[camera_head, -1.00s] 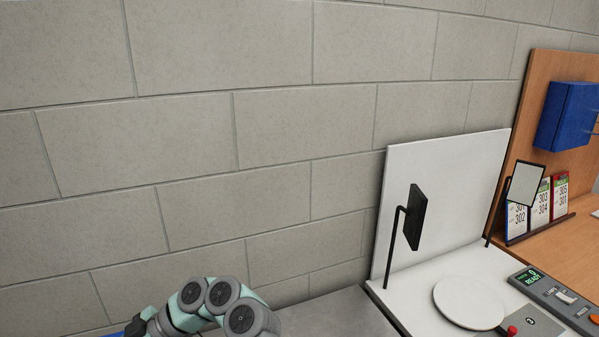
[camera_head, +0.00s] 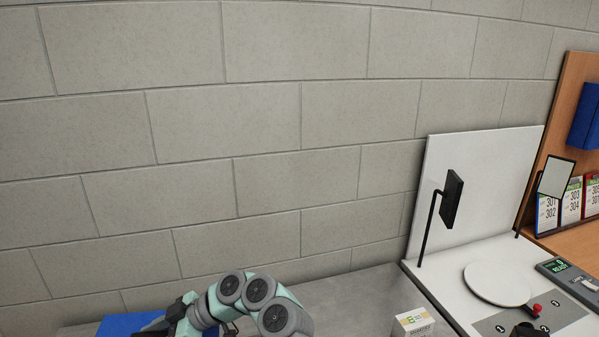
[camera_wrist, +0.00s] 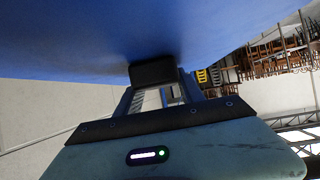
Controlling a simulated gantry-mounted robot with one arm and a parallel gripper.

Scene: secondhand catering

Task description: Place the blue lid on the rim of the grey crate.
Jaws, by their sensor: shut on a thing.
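The blue lid (camera_wrist: 120,35) fills the top of the wrist view, its broad flat surface just beyond the fingers. My gripper (camera_wrist: 154,80) is shut on the lid, at a dark block against its surface. In the head view a blue piece of the lid (camera_head: 125,325) shows at the bottom left, partly behind my arm and cut by the frame edge. My fingertips are hidden there. The grey crate is in neither view.
A grey counter (camera_head: 350,295) runs along the block wall (camera_head: 300,130). A small white box (camera_head: 413,322) stands on it. To the right is a white station with a round plate (camera_head: 497,283) and a black screen on a post (camera_head: 452,198).

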